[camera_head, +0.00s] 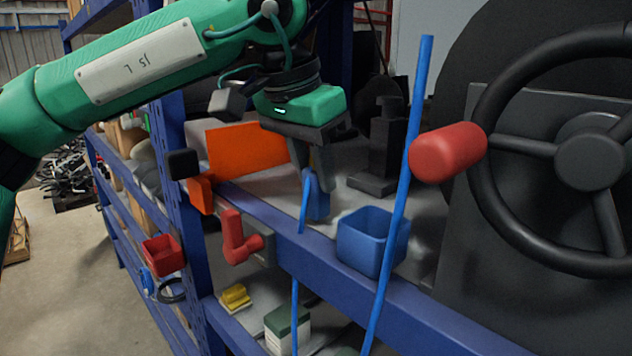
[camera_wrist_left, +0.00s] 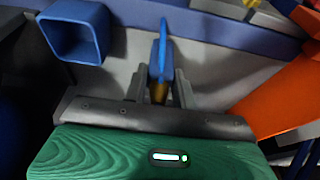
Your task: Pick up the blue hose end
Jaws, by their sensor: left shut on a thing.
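The blue hose end (camera_head: 316,200) is between the fingers of my left gripper (camera_head: 325,190), above the blue shelf beam. A thin blue hose (camera_head: 296,290) hangs from it in front of the shelf. In the left wrist view, my left gripper (camera_wrist_left: 160,88) is shut on the blue hose end (camera_wrist_left: 158,60), with a tan part showing low between the fingers. My right gripper is not in view.
A blue open box (camera_head: 366,240) stands right of my left gripper. A blue pole (camera_head: 398,210) crosses in front, near a black wheel with a red handle (camera_head: 447,152). An orange panel (camera_head: 246,150) and a red fitting (camera_head: 236,238) are to the left.

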